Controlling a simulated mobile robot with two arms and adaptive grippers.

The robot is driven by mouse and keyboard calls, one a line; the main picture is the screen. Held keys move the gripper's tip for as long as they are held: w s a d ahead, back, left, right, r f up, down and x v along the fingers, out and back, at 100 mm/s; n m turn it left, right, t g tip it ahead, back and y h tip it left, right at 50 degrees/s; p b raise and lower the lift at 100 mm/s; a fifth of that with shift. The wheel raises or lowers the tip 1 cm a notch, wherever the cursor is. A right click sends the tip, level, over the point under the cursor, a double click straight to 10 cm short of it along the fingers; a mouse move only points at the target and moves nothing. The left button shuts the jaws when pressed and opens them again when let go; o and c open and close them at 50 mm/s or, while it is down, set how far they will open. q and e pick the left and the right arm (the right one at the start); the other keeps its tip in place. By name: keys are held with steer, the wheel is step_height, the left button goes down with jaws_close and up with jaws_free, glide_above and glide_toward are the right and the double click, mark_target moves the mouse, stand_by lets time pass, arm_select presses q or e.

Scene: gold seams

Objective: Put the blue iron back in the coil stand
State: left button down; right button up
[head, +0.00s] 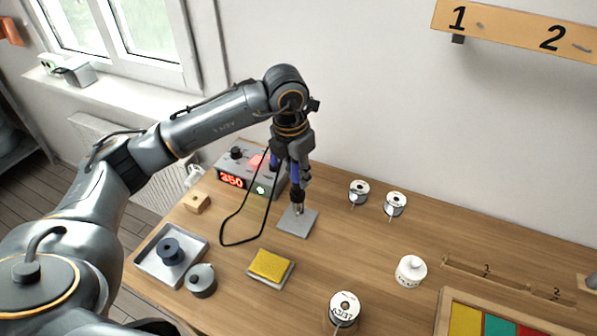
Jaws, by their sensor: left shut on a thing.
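My left gripper (292,170) hangs over the back of the workbench, pointing down, shut on the blue iron (295,173). Blue shows between the dark fingers, which hide most of the handle. The iron is near upright. Below it stands the coil stand, a grey square base plate (293,226) with a small silvery part at the iron's lower end. I cannot tell whether the tip is inside the coil or just above it. A black cable loops down to the left. My right gripper is not in view.
A soldering station (232,180) with a red display is close behind and left. A yellow sponge (270,264) in a tray, a grey tray (148,262) with a dark spool, and a grey round pot (201,281) lie in front. White-and-dark spools (358,191) stand right. Bench between is clear.

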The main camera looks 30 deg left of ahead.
arm_select(q)
steer(key=shift+f+b, duration=0.45)
steer(key=shift+f, duration=0.15)
steer(key=c, duration=0.6)
jaws_free()
steer(key=shift+r, duration=0.1)
steer(key=shift+r+p, duration=2.05)
steer(key=shift+r, duration=1.45)
steer(key=shift+s+f, duration=0.1)
